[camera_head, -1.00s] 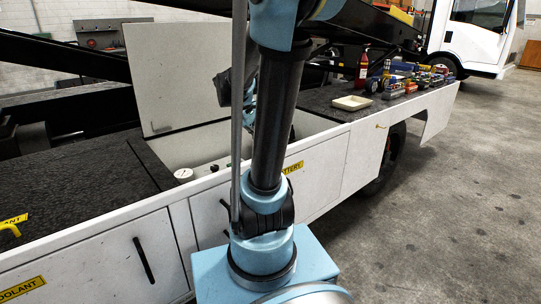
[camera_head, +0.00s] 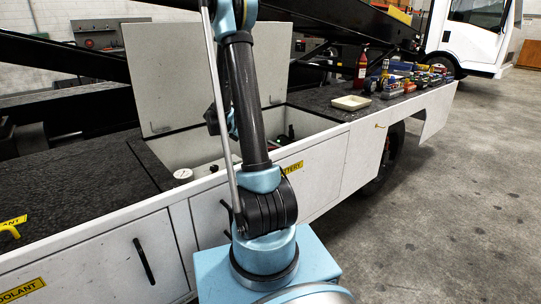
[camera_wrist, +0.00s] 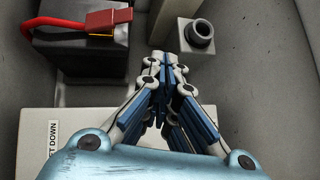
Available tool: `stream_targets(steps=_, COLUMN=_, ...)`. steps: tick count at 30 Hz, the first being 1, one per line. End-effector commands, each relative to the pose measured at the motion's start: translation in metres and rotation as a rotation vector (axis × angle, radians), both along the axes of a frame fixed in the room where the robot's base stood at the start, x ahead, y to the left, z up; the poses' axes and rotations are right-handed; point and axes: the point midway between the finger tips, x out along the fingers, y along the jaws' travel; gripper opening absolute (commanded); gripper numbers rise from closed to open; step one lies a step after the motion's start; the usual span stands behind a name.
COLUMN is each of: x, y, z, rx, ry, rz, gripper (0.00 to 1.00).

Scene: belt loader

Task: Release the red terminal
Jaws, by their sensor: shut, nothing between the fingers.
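The red terminal (camera_wrist: 108,20) sits on top of a black battery (camera_wrist: 85,52) at the upper left of the wrist view, with a red cable (camera_wrist: 48,28) running to it from the left. My gripper (camera_wrist: 167,57) is shut and empty. In the picture its fingertips lie to the right of the battery and apart from the terminal. In the head view, my arm hides much of the open battery bay (camera_head: 200,145), and I cannot make out the terminal clearly there.
A black round fitting (camera_wrist: 199,34) on a grey block stands right of my fingertips. A white labelled panel (camera_wrist: 85,122) lies below the battery. The bay's raised lid (camera_head: 185,75) stands behind it. A tray (camera_head: 351,102) and several small items lie on the deck at right.

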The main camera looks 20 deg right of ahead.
Motion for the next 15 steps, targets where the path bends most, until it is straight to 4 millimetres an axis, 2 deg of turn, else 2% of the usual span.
stream_targets(steps=1, x=0.008, y=0.0, z=-0.011, rx=-0.019, ry=0.039, rz=0.033, gripper=0.0)
stream_targets(steps=7, x=0.028, y=-0.002, z=-0.046, rx=-0.088, ry=0.195, rz=0.153, gripper=0.0)
stream_targets(steps=15, x=0.037, y=-0.003, z=-0.07, rx=-0.132, ry=0.303, rz=0.229, gripper=0.0)
